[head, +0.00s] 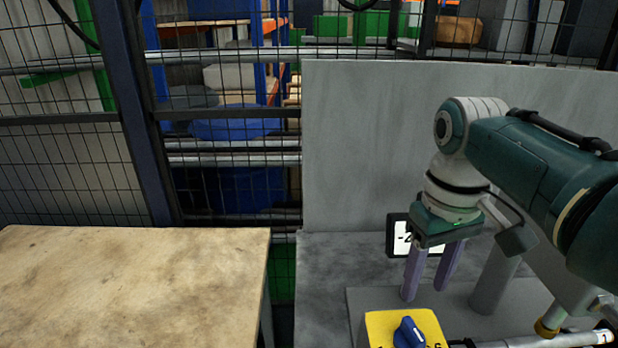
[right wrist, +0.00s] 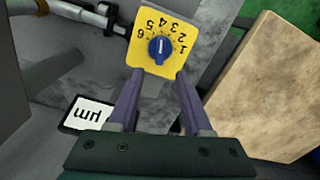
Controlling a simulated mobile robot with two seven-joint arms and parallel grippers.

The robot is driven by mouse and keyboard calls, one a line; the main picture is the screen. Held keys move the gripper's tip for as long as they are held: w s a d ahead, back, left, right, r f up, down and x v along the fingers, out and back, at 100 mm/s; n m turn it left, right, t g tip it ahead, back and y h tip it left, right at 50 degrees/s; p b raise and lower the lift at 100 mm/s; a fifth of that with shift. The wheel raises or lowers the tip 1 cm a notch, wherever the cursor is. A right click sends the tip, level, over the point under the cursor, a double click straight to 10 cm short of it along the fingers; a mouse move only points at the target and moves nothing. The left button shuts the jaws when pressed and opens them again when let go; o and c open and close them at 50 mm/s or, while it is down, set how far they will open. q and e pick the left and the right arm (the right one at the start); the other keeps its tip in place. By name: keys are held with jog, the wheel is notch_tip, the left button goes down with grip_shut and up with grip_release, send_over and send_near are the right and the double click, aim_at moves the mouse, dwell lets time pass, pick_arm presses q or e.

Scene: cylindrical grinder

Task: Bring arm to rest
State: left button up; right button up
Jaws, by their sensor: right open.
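My right arm (head: 530,165) comes in from the right in the head view. My right gripper (head: 427,290) points down over the grey machine bed, with its two purple fingers apart and nothing between them. In the right wrist view the open gripper (right wrist: 152,100) shows from behind. A yellow dial box (head: 380,325) with a blue knob (head: 409,333) is in front of the fingers. The dial with numbers 1 to 6 also shows in the right wrist view (right wrist: 140,58). The fingers look apart from the knob. My left gripper is not in view.
A display (head: 397,222) stands behind the gripper, partly hidden. A grey post (head: 492,285) and a silver rod (head: 560,340) are close to the right. A tall grey panel (head: 370,140) stands behind. A bare wooden table (head: 130,285) is at left, before a wire fence (head: 65,165).

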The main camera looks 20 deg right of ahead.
jog(key=s+d+f+t+h, duration=0.1)
jog(key=s+f+t+h, duration=0.1)
jog(key=s, duration=0.8)
jog(key=s+a+r+n+t+y, duration=0.1)
jog(key=s+a+r, duration=0.2)
jog(key=s, duration=0.2)
jog(key=s+a+r+n+y, duration=0.1)
jog(key=s+a+r, duration=0.15)
jog(key=s, duration=0.25)
jog(key=w+r+p+v, duration=0.1)
jog(key=w+p+v, duration=0.2)
jog(key=p+v, duration=1.1)
jog(key=w+a+p+v, duration=0.1)
jog(key=w+p+v, duration=0.2)
jog(key=p+v, duration=1.2)
jog(key=shift+w+a+r+t, duration=0.15)
jog(key=shift+r+t, duration=0.15)
jog(key=shift+r, duration=0.2)
